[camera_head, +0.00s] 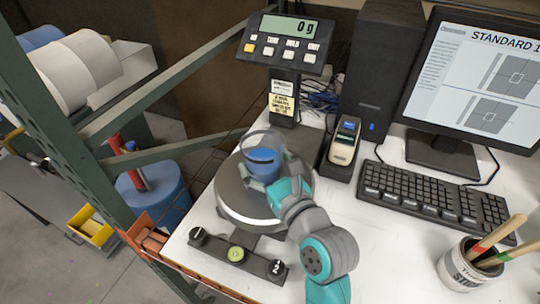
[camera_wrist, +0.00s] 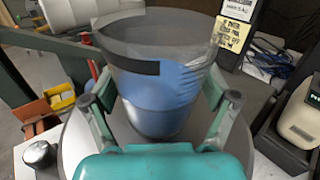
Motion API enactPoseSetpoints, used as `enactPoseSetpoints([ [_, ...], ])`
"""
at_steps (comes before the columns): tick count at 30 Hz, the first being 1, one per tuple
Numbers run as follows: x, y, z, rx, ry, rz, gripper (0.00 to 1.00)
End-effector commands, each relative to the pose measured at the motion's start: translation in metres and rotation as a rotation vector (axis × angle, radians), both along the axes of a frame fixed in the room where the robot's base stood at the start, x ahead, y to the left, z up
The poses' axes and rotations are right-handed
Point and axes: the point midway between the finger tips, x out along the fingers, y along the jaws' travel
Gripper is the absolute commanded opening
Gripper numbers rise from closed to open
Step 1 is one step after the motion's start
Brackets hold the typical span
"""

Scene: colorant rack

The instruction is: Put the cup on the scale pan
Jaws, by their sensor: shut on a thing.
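A clear cup (camera_head: 263,145) with blue contents is held upright by my gripper (camera_head: 264,172) over the round scale pan (camera_head: 239,207). The scale display (camera_head: 290,27) reads 0 g. In the wrist view the cup (camera_wrist: 160,85) stands between the two fingers of my gripper (camera_wrist: 158,105), which press on its sides. The pan (camera_wrist: 75,140) shows below and around the cup. I cannot tell for certain whether the cup's base touches the pan; part of it is hidden by the fingers.
A small handheld device in a dock (camera_head: 344,142), a keyboard (camera_head: 425,195) and a monitor (camera_head: 475,75) stand to the right. A pot of stir sticks (camera_head: 465,268) is at the lower right. A green rack post (camera_head: 60,130) and beams stand at the left.

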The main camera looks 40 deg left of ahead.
Motion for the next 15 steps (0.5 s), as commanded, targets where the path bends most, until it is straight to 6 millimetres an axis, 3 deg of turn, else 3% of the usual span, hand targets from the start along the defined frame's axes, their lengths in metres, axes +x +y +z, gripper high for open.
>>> enactPoseSetpoints([
  [11, 0.0001, -0.0002, -0.0021, 0.001, 0.0, -0.001, 0.35],
  [12, 0.0001, -0.0002, -0.0026, 0.001, 0.0, -0.001, 0.91],
  [13, 0.0001, -0.0002, -0.0024, 0.001, 0.0, -0.001, 0.98],
  [15, 0.0001, -0.0001, -0.0023, 0.001, 0.0, -0.001, 1.0],
])
